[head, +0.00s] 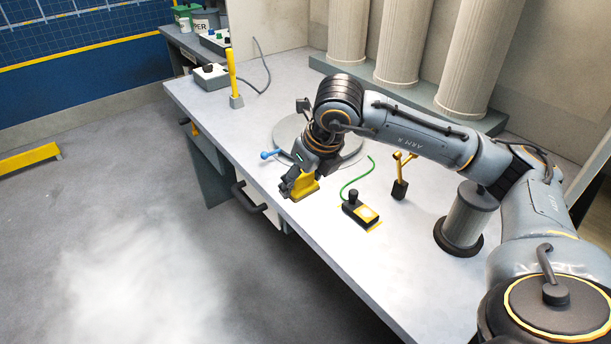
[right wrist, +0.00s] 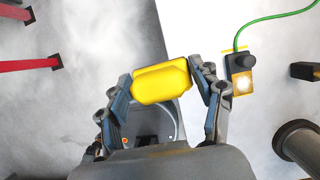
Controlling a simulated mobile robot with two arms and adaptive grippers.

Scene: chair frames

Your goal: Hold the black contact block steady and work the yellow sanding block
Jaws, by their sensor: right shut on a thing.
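A yellow sanding block (head: 304,188) is at the table's front edge in the head view. My right gripper (head: 299,180) is shut on it. In the right wrist view the yellow block (right wrist: 162,80) sits between both fingers, overlapping the line between floor and table. A small black block (head: 361,211) with a knob, a lit pale patch and a green cable lies to the right on the table, apart from the gripper. It also shows in the right wrist view (right wrist: 240,72); I take it as the contact block. My left gripper is in neither view.
A round grey disc (head: 290,130) lies behind my right gripper. A yellow-handled tool (head: 233,82) stands at the far left. The table's front right is clear.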

